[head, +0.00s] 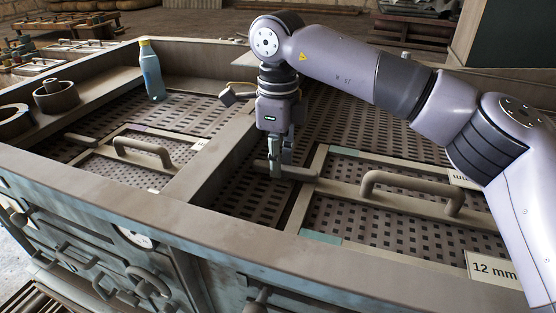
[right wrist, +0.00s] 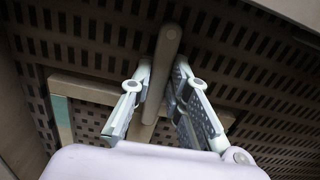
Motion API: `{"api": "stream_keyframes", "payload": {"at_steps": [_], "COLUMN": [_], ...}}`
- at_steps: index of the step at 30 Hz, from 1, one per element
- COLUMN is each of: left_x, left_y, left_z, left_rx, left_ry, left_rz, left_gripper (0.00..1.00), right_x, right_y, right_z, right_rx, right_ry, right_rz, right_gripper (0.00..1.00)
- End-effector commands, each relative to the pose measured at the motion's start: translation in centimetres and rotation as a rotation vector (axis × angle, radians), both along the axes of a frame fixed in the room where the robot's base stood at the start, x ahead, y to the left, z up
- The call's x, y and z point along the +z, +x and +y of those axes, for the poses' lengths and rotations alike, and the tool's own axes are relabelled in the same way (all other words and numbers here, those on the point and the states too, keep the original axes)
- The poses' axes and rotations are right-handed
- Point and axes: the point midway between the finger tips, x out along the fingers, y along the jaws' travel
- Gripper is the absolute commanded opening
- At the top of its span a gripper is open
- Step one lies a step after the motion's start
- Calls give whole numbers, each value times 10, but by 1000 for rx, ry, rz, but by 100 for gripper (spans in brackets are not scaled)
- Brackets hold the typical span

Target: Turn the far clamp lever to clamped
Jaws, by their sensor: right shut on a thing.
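A grey bar-shaped clamp lever (head: 297,174) lies at the left edge of the right-hand framed mesh panel (head: 375,222). It also shows in the right wrist view (right wrist: 165,55) as a long rounded bar running between the fingers. My right gripper (head: 277,170) points straight down and is shut on this lever; the fingers (right wrist: 155,85) sit on either side of it in the right wrist view. The fingers partly hide the lever in the head view. A similar lever (head: 82,140) lies beside the left framed panel. My left gripper is not in view.
Both panels carry raised handles, the left one (head: 143,150) and the right one (head: 412,188). A "12 mm" label (head: 494,268) is at the lower right. A blue bottle (head: 152,72) stands at the back left. A thick divider (head: 212,155) separates the two bays.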

Motion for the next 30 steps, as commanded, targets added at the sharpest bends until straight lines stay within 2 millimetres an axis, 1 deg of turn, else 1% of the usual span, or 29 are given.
{"api": "stream_keyframes", "payload": {"at_steps": [17, 18, 26, 30], "left_x": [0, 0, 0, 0], "left_y": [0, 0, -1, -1], "left_z": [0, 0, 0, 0], "left_rx": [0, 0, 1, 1], "left_ry": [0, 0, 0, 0], "left_rz": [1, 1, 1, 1], "left_gripper": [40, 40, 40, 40], "right_x": [0, 0, 0, 0], "right_y": [1, 1, 1, 1], "right_z": [0, 0, 0, 0], "right_rx": [-29, -29, -28, -28], "right_ry": [-1, -1, 0, 0], "right_rz": [-2, -2, -1, -1], "right_gripper": [0, 19, 37, 37]}}
